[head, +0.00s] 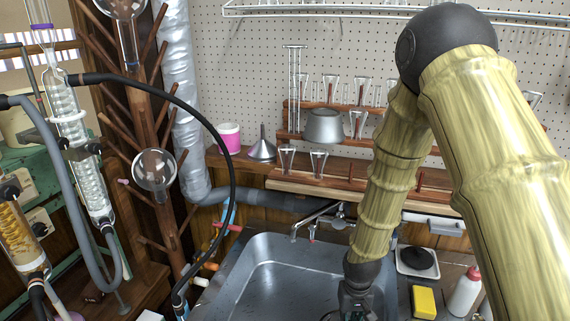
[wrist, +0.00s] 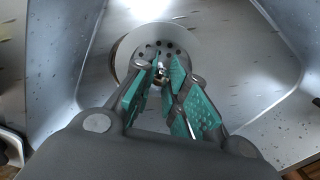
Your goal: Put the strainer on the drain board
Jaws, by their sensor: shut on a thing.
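The strainer (wrist: 163,47) is a round metal piece with small dark holes and a central knob, seen in the wrist view. A pale round rim surrounds it, over the floor of the sink (wrist: 85,60). My gripper (wrist: 160,76) has its teal fingers closed around the strainer's knob. I cannot tell whether the strainer sits in the drain or is lifted. In the head view my gripper (head: 360,298) reaches down into the metal sink (head: 285,248), and the strainer is hidden or cut off there. I cannot clearly make out the drain board.
Right of the sink are a black round object (head: 417,258) on a white plate, a yellow sponge (head: 424,302) and a white bottle (head: 464,292). A faucet (head: 318,218) stands at the sink's back edge. Glassware and a black hose (head: 232,165) are at left.

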